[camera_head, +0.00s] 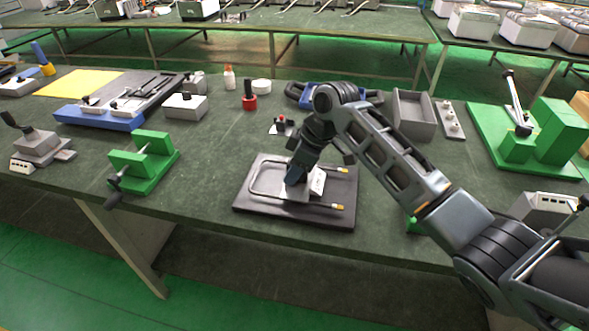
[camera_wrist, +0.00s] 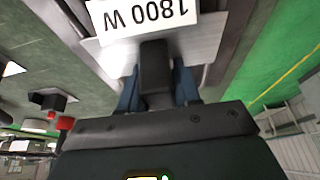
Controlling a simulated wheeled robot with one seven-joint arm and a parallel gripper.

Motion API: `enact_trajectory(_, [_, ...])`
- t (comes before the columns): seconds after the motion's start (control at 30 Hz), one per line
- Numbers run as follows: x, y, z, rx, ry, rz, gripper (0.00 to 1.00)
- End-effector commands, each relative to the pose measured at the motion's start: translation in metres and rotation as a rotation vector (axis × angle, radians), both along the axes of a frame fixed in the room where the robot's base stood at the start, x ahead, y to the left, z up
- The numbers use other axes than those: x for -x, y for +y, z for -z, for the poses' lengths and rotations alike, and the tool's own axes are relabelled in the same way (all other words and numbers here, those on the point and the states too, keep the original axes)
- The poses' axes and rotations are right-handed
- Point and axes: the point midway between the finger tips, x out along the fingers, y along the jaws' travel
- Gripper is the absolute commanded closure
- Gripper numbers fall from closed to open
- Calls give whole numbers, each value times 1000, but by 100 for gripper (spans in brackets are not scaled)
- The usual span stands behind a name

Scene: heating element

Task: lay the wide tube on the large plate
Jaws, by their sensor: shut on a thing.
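The wide tube (camera_head: 252,184) is a grey U-shaped heating element with brass-coloured ends pointing right. It has a flat metal piece with a white label (camera_head: 317,183), which reads "1800 W" upside down in the wrist view (camera_wrist: 144,18). The large plate (camera_head: 245,207) is a dark flat slab on the table, directly under the tube. The tube lies within the plate's outline. I cannot tell whether it touches the plate.
A green clamp block (camera_head: 145,163) stands to the left. Behind are a red-based bottle (camera_head: 249,98), a small board with a red knob (camera_head: 282,127) and a grey open bin (camera_head: 411,113). A green fixture (camera_head: 540,135) stands at right.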

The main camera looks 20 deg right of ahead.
Motion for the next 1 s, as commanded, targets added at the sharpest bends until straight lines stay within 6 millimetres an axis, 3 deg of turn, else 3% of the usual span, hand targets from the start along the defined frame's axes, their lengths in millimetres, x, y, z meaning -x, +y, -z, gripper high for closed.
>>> enact_trajectory(0.47, [0,0,10,-1,-3,-1,100])
enact_trajectory(0.5, [0,0,10,-1,-1,-1,65])
enact_trajectory(0.73, [0,0,9,-1,-1,-1,43])
enact_trajectory(1.0, [0,0,8,0,-2,-1,42])
